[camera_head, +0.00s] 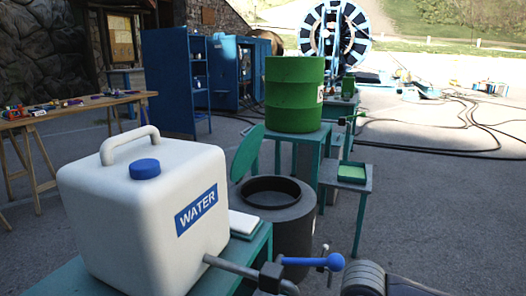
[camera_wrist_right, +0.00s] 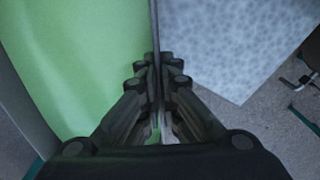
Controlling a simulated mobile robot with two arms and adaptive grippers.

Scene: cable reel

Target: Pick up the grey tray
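In the right wrist view my right gripper (camera_wrist_right: 158,66) has its fingers close together, one on each side of a thin upright wall. The wall looks like the rim of the grey tray (camera_wrist_right: 154,22), with a smooth green surface to its left and a speckled grey surface to its right. The tray's far parts are out of that view. In the head view a small grey-edged tray with a green inside (camera_head: 352,172) sits on a stand; I cannot tell whether it is the same one. My left gripper is not in view.
A white water container (camera_head: 95,215) with a blue-handled tap stands on a teal table at the front left. A dark round bin (camera_head: 302,222) and a green drum (camera_head: 294,93) on a teal stand are behind. Pavement on the right is open, with cables farther back.

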